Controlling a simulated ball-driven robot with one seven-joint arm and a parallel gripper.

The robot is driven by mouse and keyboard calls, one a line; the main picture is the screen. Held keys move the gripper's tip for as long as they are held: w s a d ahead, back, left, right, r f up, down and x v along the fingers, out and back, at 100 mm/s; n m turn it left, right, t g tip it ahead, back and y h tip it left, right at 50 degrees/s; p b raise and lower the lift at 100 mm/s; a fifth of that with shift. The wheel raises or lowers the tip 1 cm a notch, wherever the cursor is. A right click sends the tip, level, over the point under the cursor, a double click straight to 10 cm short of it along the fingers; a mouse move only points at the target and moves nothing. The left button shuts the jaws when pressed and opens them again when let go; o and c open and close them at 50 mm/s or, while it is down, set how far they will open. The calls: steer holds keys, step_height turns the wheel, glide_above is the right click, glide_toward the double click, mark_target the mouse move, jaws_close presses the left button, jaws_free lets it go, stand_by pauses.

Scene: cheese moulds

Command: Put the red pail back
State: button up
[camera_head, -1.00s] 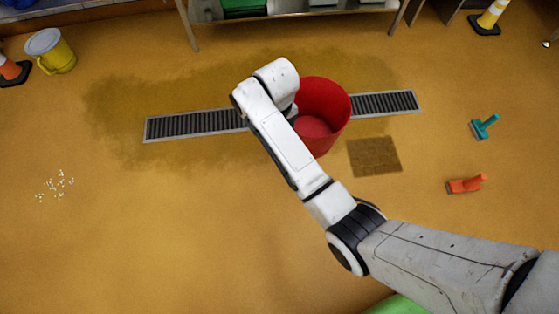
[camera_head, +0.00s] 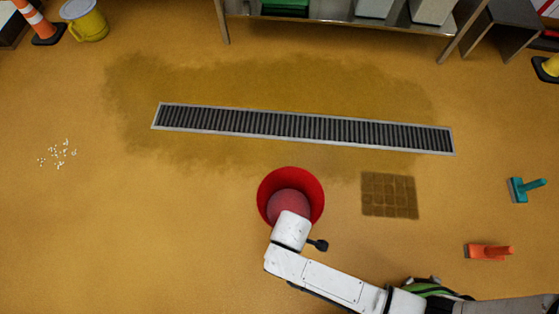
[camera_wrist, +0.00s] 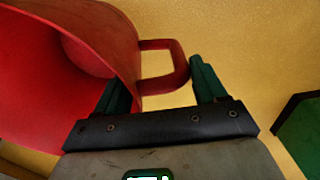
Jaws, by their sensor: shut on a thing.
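The red pail (camera_head: 290,178) is in the lower middle of the head view, on the near side of the floor drain, its open mouth toward the camera. It looks empty. In the wrist view the pail (camera_wrist: 95,40) fills the upper left, and its loop handle (camera_wrist: 180,62) reaches between the fingers. My gripper (camera_wrist: 160,86) is shut on this handle. In the head view my wrist covers the pail's near rim, and the fingers are hidden. I cannot tell whether the pail's base touches the floor.
A long drain grate (camera_head: 300,127) crosses a damp floor patch. A brown gridded square (camera_head: 389,195) lies right of the pail. Teal (camera_head: 525,188) and orange brushes (camera_head: 488,251) lie right. White bits (camera_head: 57,154) lie left. A yellow bucket (camera_head: 85,22) and metal table (camera_head: 340,22) stand behind.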

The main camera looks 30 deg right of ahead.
steer(key=w+d+f+b, duration=0.2)
steer(key=w+f+b, duration=0.2)
steer(key=w, duration=0.4)
steer(key=b, duration=0.3)
glide_above(278, 211)
step_height(278, 211, down, 5)
steer(key=shift+s+r, duration=0.1)
steer(key=shift+s, duration=0.05)
steer(key=shift+w+d+f+b, duration=0.15)
steer(key=shift+f+b, duration=0.45)
steer(key=shift+f, duration=0.3)
steer(key=shift+w+a+f+b, duration=0.1)
steer(key=shift+f+b, duration=0.45)
steer(key=shift+f, duration=0.35)
steer(key=shift+f, duration=0.15)
steer(key=o, duration=1.4)
steer(key=r+p, duration=0.6)
steer(key=r, duration=0.6)
steer(key=shift+d+r, duration=0.15)
steer(key=shift+d, duration=0.05)
